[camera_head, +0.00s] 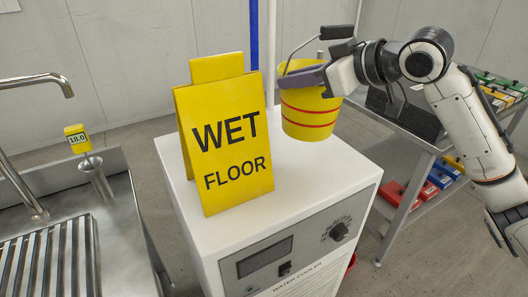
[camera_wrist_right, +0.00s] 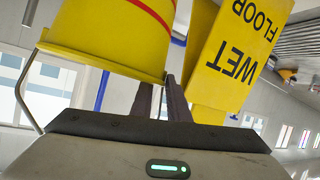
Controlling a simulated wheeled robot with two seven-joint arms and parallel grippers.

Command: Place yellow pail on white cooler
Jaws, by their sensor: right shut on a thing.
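The yellow pail (camera_head: 308,110) with red stripes hangs upright at the back right of the white cooler's top (camera_head: 310,182). I cannot tell whether its base touches the cooler. My right gripper (camera_head: 308,76) is shut on the pail near its rim, coming in from the right. In the right wrist view the pail (camera_wrist_right: 120,35) fills the upper left, against the gripper fingers (camera_wrist_right: 165,100). The thin handle shows above the rim in the head view. My left gripper is not in view.
A yellow wet-floor sign (camera_head: 225,135) stands on the cooler's left part, close beside the pail. A steel sink with faucet (camera_head: 50,85) is at the left. A grey shelf cart (camera_head: 425,140) with coloured bins is at the right. The cooler's front right top is clear.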

